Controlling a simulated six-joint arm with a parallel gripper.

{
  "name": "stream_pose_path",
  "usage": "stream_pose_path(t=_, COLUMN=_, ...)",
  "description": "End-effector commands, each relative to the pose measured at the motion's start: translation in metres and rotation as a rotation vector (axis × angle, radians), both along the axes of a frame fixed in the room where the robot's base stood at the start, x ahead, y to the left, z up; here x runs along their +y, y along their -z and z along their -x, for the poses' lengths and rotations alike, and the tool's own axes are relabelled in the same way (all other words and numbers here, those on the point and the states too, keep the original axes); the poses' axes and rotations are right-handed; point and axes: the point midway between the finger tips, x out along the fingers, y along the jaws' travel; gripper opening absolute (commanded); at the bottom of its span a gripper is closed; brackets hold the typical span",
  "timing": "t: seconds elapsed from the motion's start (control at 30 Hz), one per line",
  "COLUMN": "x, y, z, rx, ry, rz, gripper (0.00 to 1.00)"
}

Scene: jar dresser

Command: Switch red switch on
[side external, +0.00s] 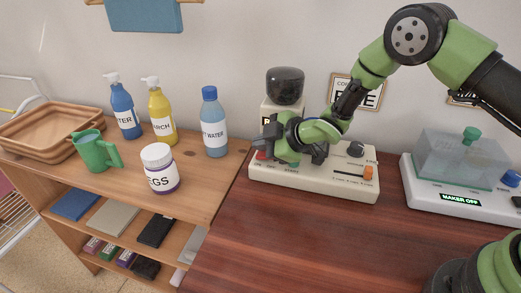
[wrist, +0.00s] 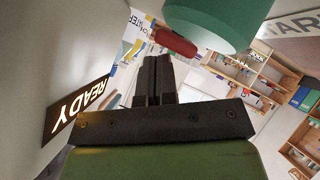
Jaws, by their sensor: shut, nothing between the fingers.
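The red switch (side external: 261,155) is at the left end of the cream machine's base (side external: 315,183), partly hidden by my gripper in the side view. A red rounded part that looks like it shows in the wrist view (wrist: 172,42), just beyond the fingertips. My gripper (side external: 268,142) is low over the left part of the base, close to the red switch. In the wrist view its two dark fingers (wrist: 157,68) are together with nothing between them. I cannot tell whether they touch the switch.
A large green knob or button (wrist: 212,25) is close to the fingers at upper right. A lit READY sign (wrist: 77,108) is at left. The base also has a black knob (side external: 355,149) and an orange slider (side external: 368,173). A second machine (side external: 460,200) stands right.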

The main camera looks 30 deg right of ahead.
Motion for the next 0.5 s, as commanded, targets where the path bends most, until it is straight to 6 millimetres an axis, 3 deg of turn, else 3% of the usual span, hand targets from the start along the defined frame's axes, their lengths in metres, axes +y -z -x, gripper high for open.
stream_pose_path(t=0.5, x=-0.003, y=-0.015, z=0.002, rx=0.0, ry=0.0, rz=0.0, gripper=0.0)
